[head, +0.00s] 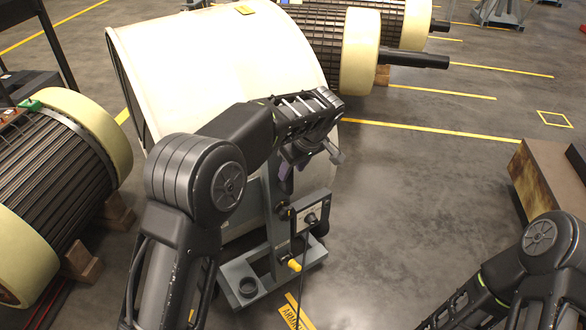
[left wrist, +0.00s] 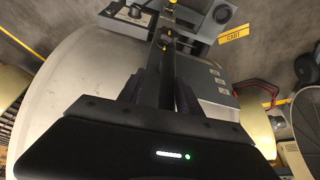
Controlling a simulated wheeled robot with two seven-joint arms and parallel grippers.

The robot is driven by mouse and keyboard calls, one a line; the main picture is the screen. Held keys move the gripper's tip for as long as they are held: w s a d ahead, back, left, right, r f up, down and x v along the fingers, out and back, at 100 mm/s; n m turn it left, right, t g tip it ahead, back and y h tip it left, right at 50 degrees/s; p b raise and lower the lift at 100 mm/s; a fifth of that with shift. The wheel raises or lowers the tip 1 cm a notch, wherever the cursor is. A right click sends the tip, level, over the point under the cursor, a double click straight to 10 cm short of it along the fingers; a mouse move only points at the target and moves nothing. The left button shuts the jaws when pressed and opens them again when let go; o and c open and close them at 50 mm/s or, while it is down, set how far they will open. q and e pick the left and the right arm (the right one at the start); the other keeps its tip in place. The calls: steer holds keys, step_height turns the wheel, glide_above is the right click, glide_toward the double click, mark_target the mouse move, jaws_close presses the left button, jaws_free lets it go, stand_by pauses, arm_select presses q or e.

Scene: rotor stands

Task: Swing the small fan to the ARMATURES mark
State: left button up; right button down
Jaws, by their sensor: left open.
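The yellow ARMATURES mark (head: 293,312) is on the floor at the bottom of the head view, partly cut off. My left gripper (head: 308,163) is above the stand, pointing down, open. In the left wrist view a dark post (left wrist: 167,75) shows between its fingers (left wrist: 160,92); I cannot tell whether they touch it. No fan is clear in the head view. My right gripper is out of view.
A large cream shell (head: 215,65) stands directly behind my left arm. A rotor (head: 60,165) lies on wooden blocks at left; others (head: 360,50) lie at the back. A CART mark (left wrist: 234,34) is on the floor. Open floor (head: 430,190) is at right.

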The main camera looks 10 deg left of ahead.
arm_select(q)
steer(key=v, duration=0.7)
steer(key=shift+p, duration=0.35)
